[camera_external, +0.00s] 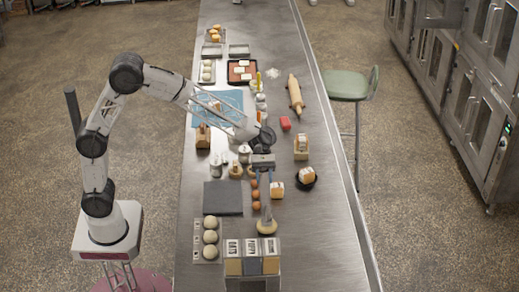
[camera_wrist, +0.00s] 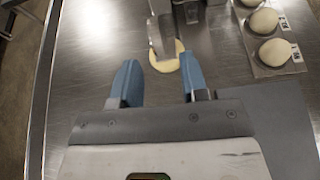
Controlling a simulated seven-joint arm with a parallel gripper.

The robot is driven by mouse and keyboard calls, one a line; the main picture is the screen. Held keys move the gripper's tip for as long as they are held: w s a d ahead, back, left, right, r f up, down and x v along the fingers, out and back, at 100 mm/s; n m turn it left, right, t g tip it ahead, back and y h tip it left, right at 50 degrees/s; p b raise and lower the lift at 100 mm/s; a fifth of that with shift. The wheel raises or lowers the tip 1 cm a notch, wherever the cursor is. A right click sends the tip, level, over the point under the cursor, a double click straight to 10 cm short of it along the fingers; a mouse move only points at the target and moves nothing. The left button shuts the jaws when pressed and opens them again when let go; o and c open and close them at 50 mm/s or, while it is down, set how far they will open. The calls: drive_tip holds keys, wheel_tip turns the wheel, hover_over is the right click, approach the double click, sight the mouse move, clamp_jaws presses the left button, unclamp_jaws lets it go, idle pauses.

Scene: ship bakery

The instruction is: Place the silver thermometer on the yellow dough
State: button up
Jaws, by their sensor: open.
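A silver-grey piece (camera_wrist: 155,36) stands upright on or against the dough, and also shows in the external view (camera_external: 266,213). It may be the thermometer, but its shape is too small to be sure. My gripper (camera_external: 264,181) is open, with blue fingers pointing down. In the wrist view my gripper (camera_wrist: 160,62) has nothing between its fingers. It is apart from the dough, farther back along the table.
Several brown eggs (camera_external: 255,195) lie close to my fingers. A dark grey mat (camera_external: 223,197) and a tray of dough balls (camera_external: 198,251) are to the left. Labelled bins (camera_external: 233,266) stand at the near end. A black bowl (camera_external: 313,180) is to the right.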

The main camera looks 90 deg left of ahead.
drive_tip(key=s+a+r+m+t+y, duration=0.1)
drive_tip(key=s+a+m+y, duration=0.2)
drive_tip(key=s, duration=1.2)
drive_tip(key=s+a+m+y, duration=0.4)
drive_tip(key=s+m, duration=0.5)
drive_tip(key=s, duration=0.6)
drive_tip(key=s+a+r+m+t+y, duration=0.1)
drive_tip(key=s+a+m+y, duration=0.3)
drive_tip(key=s, duration=1.1)
drive_tip(key=shift+s+a+r+m+t+y, duration=0.15)
drive_tip(key=shift+a+r+m+t+y, duration=0.15)
drive_tip(key=shift+m+y, duration=0.8)
